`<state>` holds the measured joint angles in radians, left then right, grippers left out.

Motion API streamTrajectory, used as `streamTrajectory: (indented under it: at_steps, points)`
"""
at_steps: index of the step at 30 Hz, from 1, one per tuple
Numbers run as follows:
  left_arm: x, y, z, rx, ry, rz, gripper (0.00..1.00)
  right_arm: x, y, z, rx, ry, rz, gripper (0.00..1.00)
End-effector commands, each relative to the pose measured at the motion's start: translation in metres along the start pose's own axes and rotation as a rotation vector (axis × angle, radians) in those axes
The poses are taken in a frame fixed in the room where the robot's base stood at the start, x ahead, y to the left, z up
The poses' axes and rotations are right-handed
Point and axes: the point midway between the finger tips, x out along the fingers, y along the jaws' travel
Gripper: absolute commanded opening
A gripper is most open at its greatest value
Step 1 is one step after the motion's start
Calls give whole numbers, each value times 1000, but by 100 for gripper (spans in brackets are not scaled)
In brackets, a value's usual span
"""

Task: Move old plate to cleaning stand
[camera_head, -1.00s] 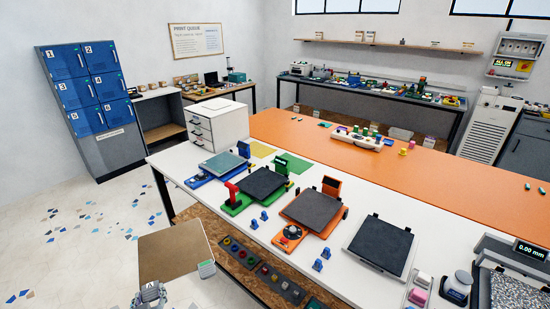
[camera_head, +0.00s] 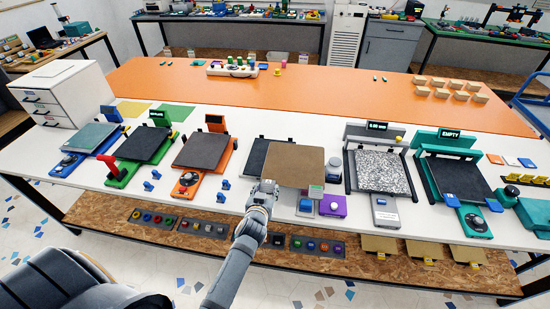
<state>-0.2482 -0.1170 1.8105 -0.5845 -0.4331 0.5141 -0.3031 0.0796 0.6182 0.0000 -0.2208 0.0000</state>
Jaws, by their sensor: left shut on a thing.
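The old plate is a tan square plate (camera_head: 300,160) with a pale green-edged tab (camera_head: 316,191) at its front right corner. My left gripper (camera_head: 266,188) is shut on it at its front left corner. The plate overlaps a dark flat stand (camera_head: 262,156) with small black corner pegs and hides its right part; this may be the cleaning stand. I cannot tell whether the plate touches it or hovers above it. My right gripper is not in view.
To the left stand an orange printer (camera_head: 189,181), a green printer (camera_head: 117,176) and a blue one (camera_head: 64,166). To the right are a purple box (camera_head: 333,206), a speckled plate (camera_head: 382,172) and a teal printer marked EMPTY (camera_head: 474,219). The orange tabletop (camera_head: 330,93) behind is largely clear.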

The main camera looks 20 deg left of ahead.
Motion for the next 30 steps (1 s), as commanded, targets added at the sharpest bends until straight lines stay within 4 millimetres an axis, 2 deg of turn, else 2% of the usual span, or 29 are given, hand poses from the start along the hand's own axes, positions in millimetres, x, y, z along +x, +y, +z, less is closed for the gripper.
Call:
streamTrajectory:
  at_steps: [2,5,12,15,23,30]
  points:
    - [4,-4,-4,4,4,4,0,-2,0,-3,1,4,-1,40]
    - [16,-21,-15,12,7,13,0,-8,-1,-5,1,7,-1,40]
    - [56,-94,-60,11,7,9,0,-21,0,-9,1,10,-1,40]
    - [64,-112,-70,4,4,2,0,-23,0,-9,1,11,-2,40]
    - [67,-117,-71,-3,4,0,0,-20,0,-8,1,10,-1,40]
    - [74,-117,-52,-2,3,1,0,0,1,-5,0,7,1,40]
